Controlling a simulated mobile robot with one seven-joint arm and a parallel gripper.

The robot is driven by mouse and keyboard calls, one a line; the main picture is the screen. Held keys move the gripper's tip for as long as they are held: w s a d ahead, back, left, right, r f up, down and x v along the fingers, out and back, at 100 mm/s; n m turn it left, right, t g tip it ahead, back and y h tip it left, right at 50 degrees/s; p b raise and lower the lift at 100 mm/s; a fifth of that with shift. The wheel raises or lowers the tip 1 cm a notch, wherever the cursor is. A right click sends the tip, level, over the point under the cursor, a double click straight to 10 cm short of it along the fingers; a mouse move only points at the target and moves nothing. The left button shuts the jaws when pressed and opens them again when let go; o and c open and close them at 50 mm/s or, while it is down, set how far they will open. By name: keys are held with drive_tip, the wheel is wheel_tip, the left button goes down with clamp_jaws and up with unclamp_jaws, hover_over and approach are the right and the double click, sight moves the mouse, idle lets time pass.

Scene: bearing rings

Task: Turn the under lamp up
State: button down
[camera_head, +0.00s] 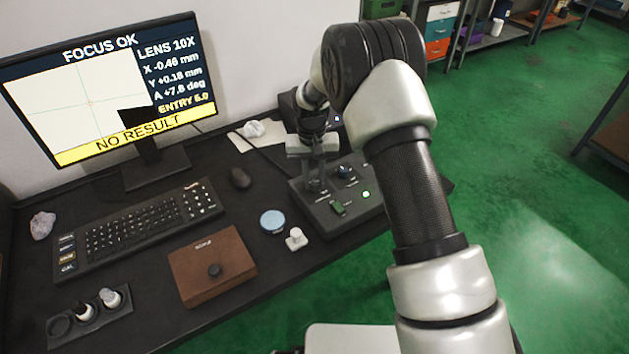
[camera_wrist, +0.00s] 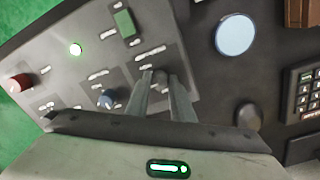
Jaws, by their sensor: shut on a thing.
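The dark control panel (camera_head: 316,216) stands on the bench to the right of the monitor. It carries a blue knob (camera_head: 344,171), a green switch (camera_head: 338,208) and a lit green lamp (camera_head: 366,194). A red knob (camera_wrist: 18,82) shows on the panel in the wrist view. My gripper (camera_head: 315,188) points down at the panel's left part. In the wrist view my gripper's fingers (camera_wrist: 162,82) are shut on a small dark knob (camera_wrist: 160,76), mostly hidden between them. The panel labels are too small to read, so I cannot tell which control is the under lamp's.

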sight(312, 182)
drive_tip(key=shift+m, duration=1.6)
drive_tip(key=c, duration=1.5)
unclamp_jaws()
drive_tip(key=shift+c, duration=0.2)
wheel_tip(312, 182, up, 18)
drive_tip(key=p, duration=0.1)
drive_tip(key=shift+a+f+p, duration=0.25)
drive_tip(key=shift+a+p, duration=0.05)
drive_tip(key=shift+a, duration=0.05)
drive_tip(key=shift+w, duration=0.1)
